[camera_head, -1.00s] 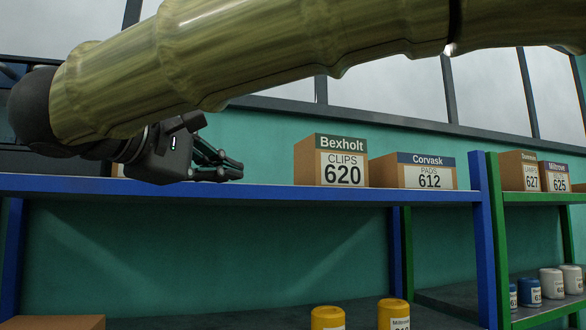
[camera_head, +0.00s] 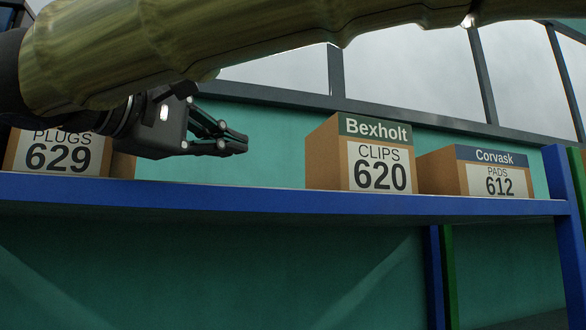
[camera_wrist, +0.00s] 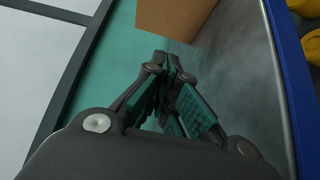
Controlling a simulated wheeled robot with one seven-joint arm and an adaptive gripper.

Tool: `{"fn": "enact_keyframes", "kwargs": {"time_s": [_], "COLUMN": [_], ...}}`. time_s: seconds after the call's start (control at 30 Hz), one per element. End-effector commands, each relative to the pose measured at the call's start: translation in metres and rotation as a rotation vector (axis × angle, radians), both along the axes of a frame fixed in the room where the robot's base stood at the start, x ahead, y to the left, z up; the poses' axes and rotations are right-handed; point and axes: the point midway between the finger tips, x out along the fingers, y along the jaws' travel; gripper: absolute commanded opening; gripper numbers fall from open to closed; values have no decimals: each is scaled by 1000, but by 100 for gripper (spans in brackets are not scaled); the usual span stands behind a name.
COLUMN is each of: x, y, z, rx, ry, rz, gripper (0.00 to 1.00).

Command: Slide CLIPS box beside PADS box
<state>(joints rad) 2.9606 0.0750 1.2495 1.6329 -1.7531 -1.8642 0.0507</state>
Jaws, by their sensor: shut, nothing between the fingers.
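The CLIPS box (camera_head: 368,155), brown with a green Bexholt band and the number 620, stands upright on the blue-edged shelf (camera_head: 250,198). The PADS box (camera_head: 478,172), lower and with a blue Corvask band, stands just to its right, close to it; whether they touch I cannot tell. My gripper (camera_head: 242,145) is shut and empty, above the shelf to the left of the CLIPS box, with a clear gap between. In the wrist view, my gripper (camera_wrist: 168,62) points toward a plain brown box side (camera_wrist: 175,18), which seems to be the CLIPS box.
A PLUGS box (camera_head: 58,155) numbered 629 stands at the left, partly behind my arm. A blue upright (camera_head: 566,230) closes the shelf at the right. The shelf between my gripper and the CLIPS box is clear. Yellow containers (camera_wrist: 303,8) show at the wrist view's corner.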

Motion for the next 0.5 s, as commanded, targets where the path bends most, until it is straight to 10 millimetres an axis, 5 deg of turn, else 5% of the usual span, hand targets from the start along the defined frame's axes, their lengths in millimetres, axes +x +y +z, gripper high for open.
{"fn": "enact_keyframes", "kwargs": {"time_s": [0.5], "x": [47], "y": [-35], "z": [3], "rx": [-1], "ry": [2], "rz": [-4], "gripper": [0]}}
